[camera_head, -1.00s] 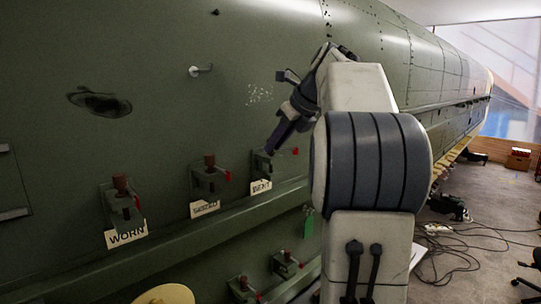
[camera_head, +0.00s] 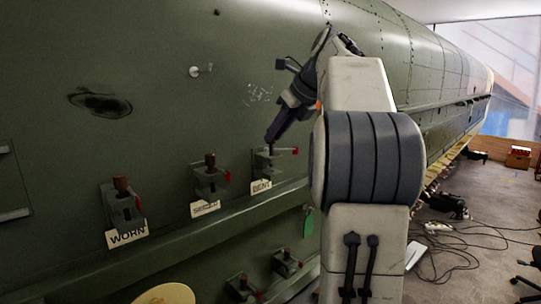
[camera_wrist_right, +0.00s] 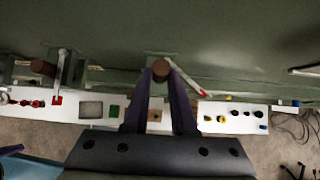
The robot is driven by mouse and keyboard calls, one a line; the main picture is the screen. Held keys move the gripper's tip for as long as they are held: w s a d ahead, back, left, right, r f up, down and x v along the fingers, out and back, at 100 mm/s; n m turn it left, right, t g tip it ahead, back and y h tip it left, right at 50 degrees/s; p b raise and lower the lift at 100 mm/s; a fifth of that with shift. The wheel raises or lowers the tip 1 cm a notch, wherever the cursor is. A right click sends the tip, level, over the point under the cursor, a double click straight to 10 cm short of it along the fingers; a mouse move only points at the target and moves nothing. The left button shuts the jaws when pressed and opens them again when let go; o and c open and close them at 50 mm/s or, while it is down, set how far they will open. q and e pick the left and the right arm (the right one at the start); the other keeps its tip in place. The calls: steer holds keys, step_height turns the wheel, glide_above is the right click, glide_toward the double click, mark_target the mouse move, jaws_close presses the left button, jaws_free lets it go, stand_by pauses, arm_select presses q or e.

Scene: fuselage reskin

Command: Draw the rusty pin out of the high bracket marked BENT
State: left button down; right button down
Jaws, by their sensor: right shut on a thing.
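The high bracket marked BENT (camera_head: 262,164) is on the green fuselage side, the rightmost of three in the upper row, with a red tab at its right. My right gripper (camera_head: 271,138) points down just above it, jaws shut on the rusty pin. In the right wrist view the pin's round brown head (camera_wrist_right: 161,68) sits between the fingertips (camera_wrist_right: 161,77). In the head view the fingers cover the head, and a short grey length shows below them, toward the bracket. I cannot tell whether its lower end is still inside.
The WORN bracket (camera_head: 122,204) and a middle bracket (camera_head: 208,182) stand left of it, each with a brown-headed pin. Lower brackets (camera_head: 286,262) sit below the ledge (camera_head: 210,237). A green tag (camera_head: 308,222) hangs nearby. Cables lie on the floor at right.

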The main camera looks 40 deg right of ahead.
mark_target(277, 157)
steer(key=shift+r, duration=0.85)
steer(key=shift+r, duration=0.35)
steer(key=shift+r, duration=0.75)
step_height(277, 157, up, 3)
steer(key=shift+f, duration=0.1)
steer(key=shift+a, duration=0.1)
